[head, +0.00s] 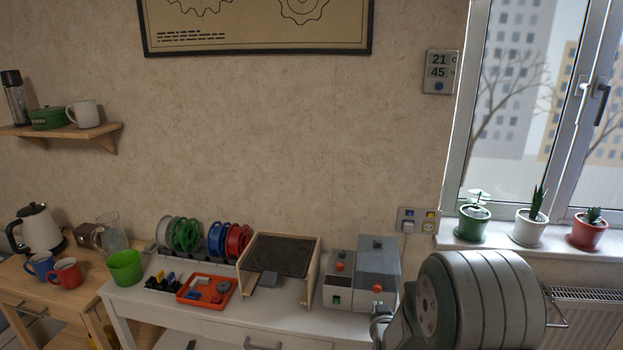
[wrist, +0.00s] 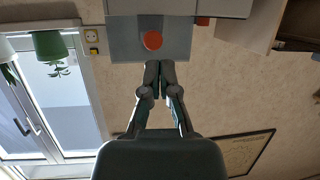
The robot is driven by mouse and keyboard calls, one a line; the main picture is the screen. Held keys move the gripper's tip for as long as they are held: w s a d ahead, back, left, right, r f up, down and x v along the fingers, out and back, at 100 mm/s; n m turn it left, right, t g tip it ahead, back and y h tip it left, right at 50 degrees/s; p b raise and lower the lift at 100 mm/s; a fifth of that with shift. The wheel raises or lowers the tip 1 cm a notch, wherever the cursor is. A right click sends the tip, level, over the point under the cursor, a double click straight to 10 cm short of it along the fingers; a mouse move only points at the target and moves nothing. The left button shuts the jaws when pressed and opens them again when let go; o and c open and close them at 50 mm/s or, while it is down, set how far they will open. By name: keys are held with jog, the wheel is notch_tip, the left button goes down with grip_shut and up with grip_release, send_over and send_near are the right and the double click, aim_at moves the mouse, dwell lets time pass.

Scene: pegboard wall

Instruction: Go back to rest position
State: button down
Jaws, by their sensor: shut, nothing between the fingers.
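My gripper (wrist: 159,80) shows in the wrist view, with its two dark fingers together and nothing between them. The wrist view is upside down relative to the room. The fingertips appear just below the grey machine (wrist: 125,45) with a red button (wrist: 153,41); I cannot tell how far apart they are. In the head view my arm fills the lower right, and the fingers are hidden. The grey machine (head: 378,262) stands on the white table to the left of my arm there.
The white table (head: 225,327) also holds an orange tray (head: 206,291), filament spools (head: 187,234) and a wooden box with a dark top (head: 280,256). A wooden cabinet with mugs and a kettle (head: 38,228) is at left. Potted plants (head: 530,228) line the windowsill at right.

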jog(key=s+a+r+g, duration=0.2)
jog(key=s+r+g, duration=0.2)
jog(key=s+r, duration=0.9)
jog(key=s+r+g, duration=0.2)
jog(key=s, duration=0.8)
jog(key=s+r+g+y, duration=0.1)
jog(key=s+r+g, duration=0.1)
jog(key=s, duration=0.9)
jog(key=shift+s+r+g, duration=0.2)
jog(key=shift+r+g, duration=0.1)
jog(key=shift+r, duration=0.25)
